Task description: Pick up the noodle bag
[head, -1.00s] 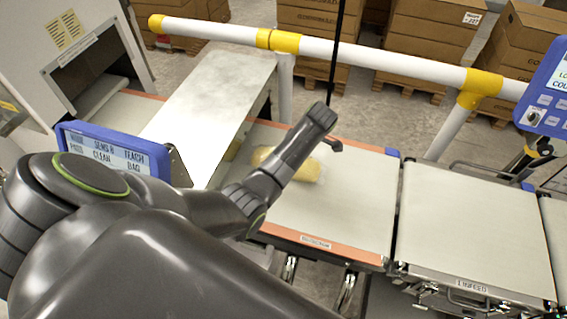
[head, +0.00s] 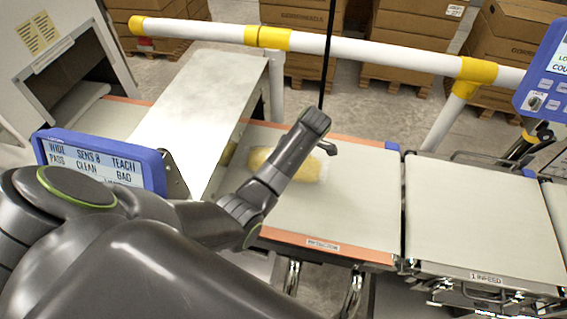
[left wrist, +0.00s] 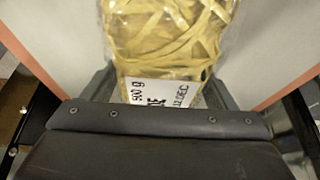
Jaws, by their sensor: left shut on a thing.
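The noodle bag (head: 308,168) is a clear pack of yellow noodles over the pale belt in the head view, partly hidden by my left arm. In the left wrist view the bag (left wrist: 170,42) fills the top middle, with a white printed label at its near end. My left gripper (left wrist: 160,90) is shut on that near end, a dark finger on each side. In the head view the left gripper is mostly hidden behind its wrist. I cannot tell whether the bag touches the belt. My right gripper is in neither view.
A metal cover plate (head: 205,95) and a blue display panel (head: 100,160) stand left of the bag. A white rail with yellow joints (head: 360,54) runs behind. The infeed belt (head: 475,210) at the right is clear. A small yellowish thing (head: 229,153) shows beside the cover's edge.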

